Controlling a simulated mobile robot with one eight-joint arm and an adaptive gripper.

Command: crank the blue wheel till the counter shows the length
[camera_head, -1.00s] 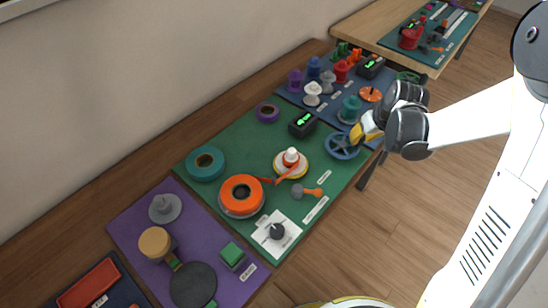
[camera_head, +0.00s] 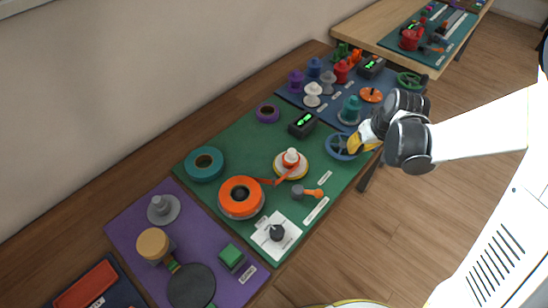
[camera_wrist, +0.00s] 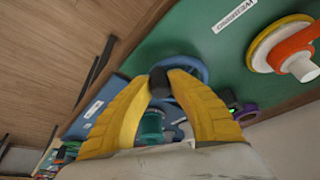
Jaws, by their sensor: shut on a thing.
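The blue wheel (camera_head: 338,147) lies at the right edge of the green mat, partly hidden by my gripper. It also shows in the wrist view (camera_wrist: 184,68) behind the fingertips. My gripper (camera_head: 357,144) has yellow fingers, and in the wrist view (camera_wrist: 160,84) they are shut on a dark crank knob (camera_wrist: 160,82) at the wheel's rim. The counter (camera_head: 303,124) is a black box with a lit green display, just left of and behind the wheel. Its digits are too small to read.
An orange ring spool (camera_head: 241,196), a teal ring (camera_head: 204,164) and a white-and-yellow spool (camera_head: 291,163) with an orange cord share the green mat (camera_head: 240,146). A blue mat beyond holds several coloured spools, including a teal one (camera_head: 350,110) close to my gripper. Open floor lies to the right.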

